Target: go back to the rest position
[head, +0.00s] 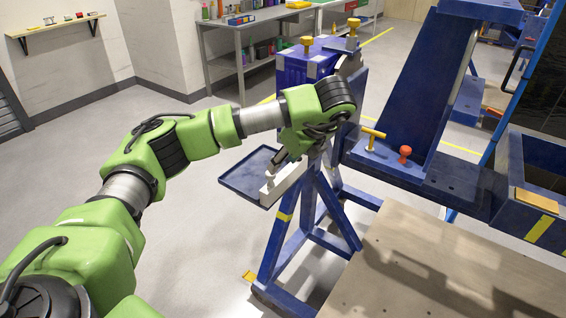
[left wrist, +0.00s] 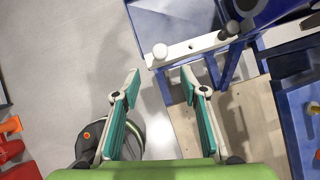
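My left gripper (head: 279,160) is at the end of the green arm that reaches across from the left in the head view. It points down and left, beside the blue rotary jig stand (head: 277,243). The left wrist view shows its two teal fingers (left wrist: 160,76) spread apart with nothing between them. A pale bar (head: 287,184) lies just below the gripper in the head view. My right gripper is in neither view.
A blue tray (head: 238,183) sticks out left of the stand. The jig's blue arm (head: 420,85) carries a yellow T-handle (head: 372,134) and a red knob (head: 405,152). A wooden tabletop (head: 430,272) fills the lower right. Grey floor (head: 195,255) is clear at left.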

